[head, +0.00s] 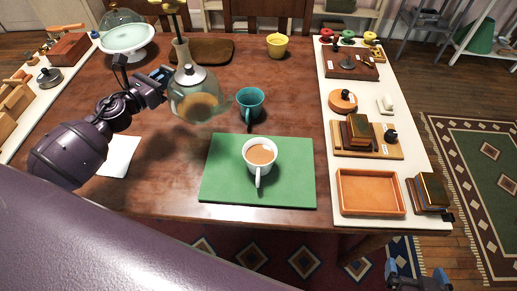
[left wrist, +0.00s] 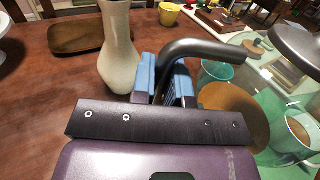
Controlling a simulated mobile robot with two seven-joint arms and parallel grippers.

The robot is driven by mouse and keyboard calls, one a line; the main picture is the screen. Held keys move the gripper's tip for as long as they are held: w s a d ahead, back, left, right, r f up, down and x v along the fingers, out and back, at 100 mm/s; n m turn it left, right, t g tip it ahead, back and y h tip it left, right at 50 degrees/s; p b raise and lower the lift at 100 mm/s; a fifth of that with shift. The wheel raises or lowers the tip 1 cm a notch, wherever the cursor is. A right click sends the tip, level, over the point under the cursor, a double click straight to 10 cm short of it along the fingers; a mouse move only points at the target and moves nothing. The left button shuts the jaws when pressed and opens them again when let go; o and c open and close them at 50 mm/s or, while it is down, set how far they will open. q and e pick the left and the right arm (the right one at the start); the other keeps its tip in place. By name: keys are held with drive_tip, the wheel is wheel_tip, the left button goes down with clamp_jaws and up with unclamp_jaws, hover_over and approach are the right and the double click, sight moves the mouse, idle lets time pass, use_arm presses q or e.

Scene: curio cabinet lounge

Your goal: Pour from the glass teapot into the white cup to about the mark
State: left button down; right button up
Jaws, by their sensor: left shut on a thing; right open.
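The glass teapot (head: 197,108) is left of the teal cup, with a metal lid and amber-brown liquid low inside. It looks close to upright and held above the table. My left gripper (head: 164,76) is shut on its handle. In the left wrist view the dark curved handle (left wrist: 205,47) runs between the blue fingers (left wrist: 165,82). The white cup (head: 250,152) stands upright on the green mat (head: 225,180), holding brown liquid fairly near the rim. I cannot make out a mark on it. My right gripper (head: 419,281) is open and empty at the bottom right edge.
A pale vase (left wrist: 118,50) is close behind my left gripper. A yellow cup (head: 277,45) stands farther back. An orange tray (head: 370,192) and several small items line the right white strip.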

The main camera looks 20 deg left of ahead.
sight(173, 103)
use_arm(q)
drive_tip(key=shift+r, duration=0.1)
use_arm(e)
drive_tip(key=shift+r, duration=0.1)
use_arm(q)
drive_tip(key=shift+s+d+p, duration=0.4)
drive_tip(key=shift+s+d, duration=0.4)
drive_tip(key=shift+s, duration=0.2)
drive_tip(key=shift+s+d+p, duration=0.4)
drive_tip(key=shift+s+d, duration=0.35)
drive_tip(key=shift+s, duration=0.3)
drive_tip(key=shift+s+d+p, duration=0.4)
drive_tip(key=shift+s+d, duration=0.4)
drive_tip(key=shift+s, duration=0.2)
drive_tip(key=shift+s+d+p, duration=0.3)
drive_tip(key=shift+s+d, duration=0.45)
drive_tip(key=shift+s, duration=0.25)
drive_tip(key=shift+s+d+p, duration=0.25)
drive_tip(key=shift+s+d, duration=0.5)
drive_tip(key=shift+s, duration=0.2)
drive_tip(key=shift+s+d, duration=0.75)
drive_tip(key=shift+s, duration=0.2)
use_arm(e)
wheel_tip(173, 103, up, 6)
drive_tip(key=w, duration=0.1)
drive_tip(key=shift+w+t, duration=0.2)
drive_tip(key=shift+t, duration=0.2)
